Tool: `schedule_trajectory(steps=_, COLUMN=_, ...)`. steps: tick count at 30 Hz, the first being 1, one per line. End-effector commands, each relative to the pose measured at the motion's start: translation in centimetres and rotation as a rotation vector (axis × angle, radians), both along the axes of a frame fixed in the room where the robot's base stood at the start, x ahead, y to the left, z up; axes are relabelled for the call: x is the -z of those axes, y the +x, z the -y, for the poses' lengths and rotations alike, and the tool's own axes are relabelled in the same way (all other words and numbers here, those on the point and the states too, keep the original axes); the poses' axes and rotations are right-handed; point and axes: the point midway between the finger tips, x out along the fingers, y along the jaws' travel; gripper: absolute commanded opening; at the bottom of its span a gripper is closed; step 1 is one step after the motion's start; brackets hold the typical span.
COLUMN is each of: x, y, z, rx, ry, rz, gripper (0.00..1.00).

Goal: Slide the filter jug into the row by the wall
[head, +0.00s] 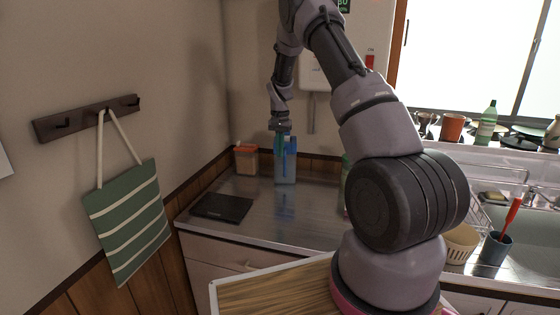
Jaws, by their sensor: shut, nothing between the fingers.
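The filter jug (287,173) is a clear, blue-tinted upright container on the steel counter near the back wall. To its left stands an orange-lidded container (246,160), also by the wall, with a narrow gap between them. My gripper (280,143) points down at the top left of the jug, in front of its upper part. The gripper is shut with nothing held. The fingertips are small and partly blend with the jug, so I cannot tell whether they touch it.
A flat black scale-like plate (222,208) lies on the counter's front left. The counter (290,215) is clear in front of the jug. A green bottle (346,170) is mostly hidden behind my arm. A dish rack (478,217), beige basket (461,243) and blue cup (494,250) stand right.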

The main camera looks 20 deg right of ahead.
Motion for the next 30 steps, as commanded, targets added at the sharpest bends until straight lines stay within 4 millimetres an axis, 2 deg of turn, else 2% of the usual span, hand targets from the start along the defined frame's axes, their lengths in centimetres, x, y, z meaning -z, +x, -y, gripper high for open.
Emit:
schedule_trajectory(steps=4, x=-0.1, y=-0.3, z=-0.1, rx=-0.022, ry=-0.028, rz=-0.019, gripper=0.0)
schedule_trajectory(steps=8, x=2.0, y=-1.6, z=0.0, rx=-0.115, ry=-0.169, rz=-0.096, gripper=0.0)
schedule_trajectory(steps=12, x=4.3, y=-2.6, z=0.8, rx=-0.281, ry=-0.457, rz=-0.193, gripper=0.0)
schedule_trajectory(steps=17, x=4.6, y=-1.0, z=1.0, rx=-0.489, ry=-0.834, rz=-0.219, gripper=0.0)
schedule_trajectory(steps=21, x=3.5, y=1.9, z=-0.9, rx=-0.664, ry=-1.141, rz=-0.16, gripper=0.0)
schedule_trajectory(steps=23, x=4.7, y=3.3, z=-2.3, rx=-0.74, ry=-1.259, rz=-0.129, gripper=0.0)
schedule_trajectory(steps=27, x=7.1, y=6.4, z=-6.8, rx=-0.912, ry=-1.496, rz=-0.012, gripper=0.0)
schedule_trajectory(steps=30, x=8.3, y=7.7, z=-9.7, rx=-1.002, ry=-1.603, rz=0.07, gripper=0.0)
